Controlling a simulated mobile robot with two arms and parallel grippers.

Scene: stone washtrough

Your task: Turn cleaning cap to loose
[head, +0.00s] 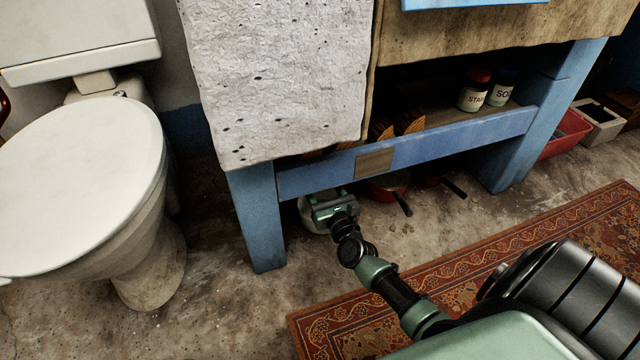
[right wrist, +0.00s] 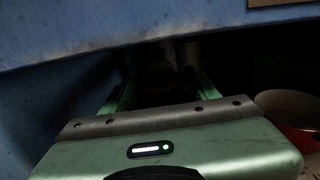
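My right gripper (head: 334,206) reaches under the blue front beam of the washtrough stand, close to the floor. In the right wrist view its two green fingers stand apart on either side of a dark space. A dim, rounded, pipe-like shape (right wrist: 160,72) shows beyond or between the fingers; it may be the cleaning cap, but it is too dark to be sure. I cannot tell whether the fingers touch it. The cap is not recognisable in the head view. My left gripper is not in view.
The blue beam (head: 420,146) passes just above my right gripper, and a blue leg (head: 256,215) stands to its left. Red pans (head: 388,188) lie to the right. A toilet (head: 85,190) is at left; a patterned rug (head: 480,250) lies in front.

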